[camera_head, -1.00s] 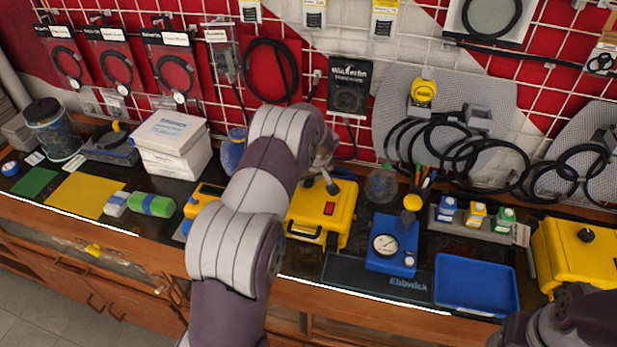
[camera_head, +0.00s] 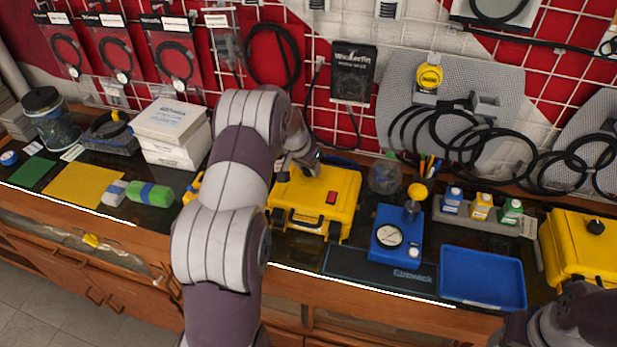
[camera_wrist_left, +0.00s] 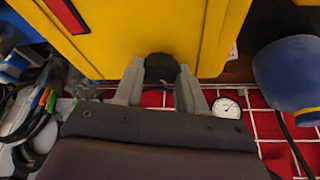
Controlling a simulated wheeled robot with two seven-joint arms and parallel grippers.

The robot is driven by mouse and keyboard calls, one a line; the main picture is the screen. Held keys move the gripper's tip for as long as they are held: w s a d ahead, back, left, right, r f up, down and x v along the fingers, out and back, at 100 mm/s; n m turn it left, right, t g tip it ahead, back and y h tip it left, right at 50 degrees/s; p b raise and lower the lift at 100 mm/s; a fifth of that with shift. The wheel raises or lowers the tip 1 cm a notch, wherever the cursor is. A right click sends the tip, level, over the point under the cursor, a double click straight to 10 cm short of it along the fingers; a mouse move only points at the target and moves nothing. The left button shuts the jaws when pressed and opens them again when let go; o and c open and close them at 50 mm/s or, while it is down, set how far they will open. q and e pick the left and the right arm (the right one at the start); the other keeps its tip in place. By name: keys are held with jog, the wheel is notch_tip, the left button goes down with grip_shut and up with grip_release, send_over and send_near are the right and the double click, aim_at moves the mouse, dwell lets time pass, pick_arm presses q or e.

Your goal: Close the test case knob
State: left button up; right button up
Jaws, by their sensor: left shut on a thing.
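The yellow test case (camera_head: 345,185) stands on the bench in the middle of the head view, with a red switch on its top. My left gripper (camera_head: 310,167) is at the back left part of its top, partly hidden by my arm. In the left wrist view, a black knob (camera_wrist_left: 160,67) on the yellow case (camera_wrist_left: 130,30) sits between the two grey fingers of my left gripper (camera_wrist_left: 160,84). The fingers are shut on the knob. The knob's marking is hidden. My right gripper is not seen; only part of my right arm shows at bottom right.
A blue gauge unit (camera_head: 385,225) and an empty blue tray (camera_head: 482,305) are right of the case. Another yellow case (camera_head: 570,255) with a black knob stands far right. White boxes (camera_head: 170,130) stand left of my arm. A blue rounded thing (camera_wrist_left: 290,75) is beside the wrist.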

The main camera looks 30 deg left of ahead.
pick_arm(q)
jog(key=m+b, duration=0.1)
jog(key=b, duration=0.1)
jog(key=m+h+b, duration=0.1)
jog(key=shift+a+f+m+b, duration=0.1)
jog(key=shift+f+m+b, duration=0.2)
jog(key=shift+f+b, duration=0.05)
jog(key=shift+a+r+m+g+h+b, duration=0.1)
jog(key=shift+r+m+g+h+b, duration=0.1)
jog(key=shift+m+b, duration=0.45)
jog(key=shift+r+m+g+h+b, duration=0.1)
jog(key=shift+m+g+h+b, duration=0.1)
jog(key=shift+m+b, duration=0.45)
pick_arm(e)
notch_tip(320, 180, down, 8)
pick_arm(q)
jog(key=o, duration=1.1)
jog(key=shift+c, duration=0.2)
jog(key=shift+r, duration=0.1)
